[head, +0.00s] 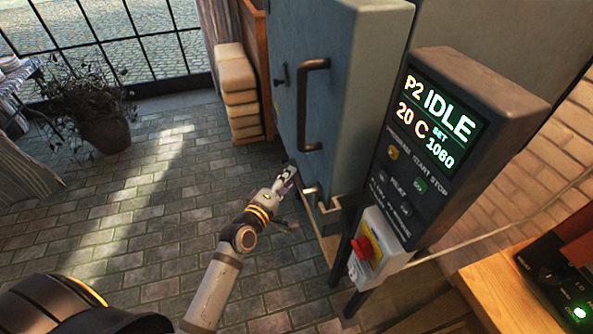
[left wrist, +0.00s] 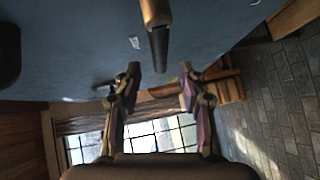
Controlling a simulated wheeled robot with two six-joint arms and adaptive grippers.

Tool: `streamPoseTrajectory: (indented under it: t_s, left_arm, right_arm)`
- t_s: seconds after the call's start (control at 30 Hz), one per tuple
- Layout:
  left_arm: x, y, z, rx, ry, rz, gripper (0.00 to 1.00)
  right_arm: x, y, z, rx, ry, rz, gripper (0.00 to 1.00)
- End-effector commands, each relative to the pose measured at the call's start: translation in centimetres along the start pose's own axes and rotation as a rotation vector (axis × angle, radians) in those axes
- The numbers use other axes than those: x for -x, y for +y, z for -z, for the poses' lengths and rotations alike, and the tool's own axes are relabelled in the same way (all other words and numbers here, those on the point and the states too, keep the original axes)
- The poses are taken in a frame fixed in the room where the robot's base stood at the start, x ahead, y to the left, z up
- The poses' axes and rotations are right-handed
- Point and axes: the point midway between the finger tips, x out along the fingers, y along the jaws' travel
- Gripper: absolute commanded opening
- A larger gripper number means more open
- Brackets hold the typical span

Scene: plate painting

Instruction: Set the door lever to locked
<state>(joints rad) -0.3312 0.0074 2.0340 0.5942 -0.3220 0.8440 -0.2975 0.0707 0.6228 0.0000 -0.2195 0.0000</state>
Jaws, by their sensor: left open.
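The blue-grey kiln door (head: 335,85) is shut in the head view, with a long brown bar handle (head: 303,105) on its face. A short metal lever (head: 311,190) sticks out low on the door, below the handle. What looks like this lever (left wrist: 157,35) shows in the left wrist view as a copper-coloured rod with a dark end. My left gripper (head: 287,178) is beside the lower door, left of the lever. In the left wrist view its open fingers (left wrist: 158,90) are apart and empty, with the rod ahead between them. Contact is not visible. My right gripper is out of view.
A control box (head: 455,150) reading IDLE and a red stop knob (head: 363,248) stand right of the door. Stacked pale blocks (head: 238,90) are behind my left gripper. A potted plant (head: 100,115) stands far left. The brick floor between is clear.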

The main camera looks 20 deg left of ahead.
Motion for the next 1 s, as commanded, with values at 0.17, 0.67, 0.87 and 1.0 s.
streamPoseTrajectory:
  t_s: [0.17, 0.67, 0.87, 1.0]
  left_arm:
    - [-3.6, 0.1, 0.0, 0.001, 0.001, -0.002, 0.41]
    - [-5.5, 0.0, 0.0, -0.002, 0.001, 0.0, 0.37]
    - [-5.5, 0.0, 0.0, -0.002, 0.001, 0.001, 0.1]
    - [-5.5, 0.0, 0.0, -0.002, 0.001, 0.001, 0.0]
  right_arm:
    - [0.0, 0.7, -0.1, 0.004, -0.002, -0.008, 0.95]
    - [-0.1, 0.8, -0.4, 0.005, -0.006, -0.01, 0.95]
    - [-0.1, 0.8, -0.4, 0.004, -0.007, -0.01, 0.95]
    - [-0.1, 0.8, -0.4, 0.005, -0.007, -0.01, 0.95]
